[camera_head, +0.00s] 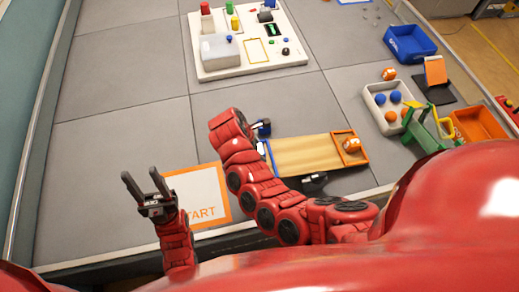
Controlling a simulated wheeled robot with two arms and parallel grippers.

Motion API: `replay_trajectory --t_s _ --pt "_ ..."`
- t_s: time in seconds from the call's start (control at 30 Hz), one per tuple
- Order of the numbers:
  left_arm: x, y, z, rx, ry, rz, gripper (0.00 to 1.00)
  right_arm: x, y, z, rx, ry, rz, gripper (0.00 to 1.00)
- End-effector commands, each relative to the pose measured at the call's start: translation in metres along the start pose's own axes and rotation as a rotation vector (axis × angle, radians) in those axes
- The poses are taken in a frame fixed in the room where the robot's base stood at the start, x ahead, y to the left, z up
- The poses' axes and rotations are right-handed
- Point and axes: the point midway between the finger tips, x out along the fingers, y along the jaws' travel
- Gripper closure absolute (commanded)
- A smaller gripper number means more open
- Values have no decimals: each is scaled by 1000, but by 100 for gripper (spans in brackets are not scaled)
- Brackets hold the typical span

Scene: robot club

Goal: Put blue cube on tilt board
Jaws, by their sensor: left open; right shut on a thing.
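The tilt board (300,157) lies on the grey table right of centre, with a pale wooden face, a blue left edge and an orange frame at its right end. An orange ball (352,145) sits inside that frame. My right arm bends across in front of the board's left end. My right gripper (262,127) shows only in part beyond the arm, just off the board's upper left corner. It is shut, with a small blue patch at it, apparently the blue cube, mostly hidden. My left gripper (144,184) is open and empty, left of the start mat.
The white-and-orange start mat (200,185) lies between my arms. A white board with several blocks (255,50) stands at the back. To the right are a grey tray of balls (377,115), a blue bin (410,45) and an orange tray (478,123). The left table area is clear.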

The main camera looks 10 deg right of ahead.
Motion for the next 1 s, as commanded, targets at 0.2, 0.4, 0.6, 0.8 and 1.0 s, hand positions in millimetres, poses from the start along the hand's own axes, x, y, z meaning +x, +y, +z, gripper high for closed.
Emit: replay_trajectory --t_s 0.2,0.4,0.6,0.8,1.0 --pt "0 0 0 0 0 0 50 0 0 0 0 0 0 87" --pt "-1 0 0 0 0 0 50 4 0 -1 -1 -1 0 87" --pt "-2 0 0 0 0 0 50 10 0 -4 -1 0 0 87" --pt "-3 0 0 0 0 0 50 16 0 -5 -1 0 -1 87" --pt "-3 0 0 0 0 0 50 17 0 -5 0 0 -1 87"
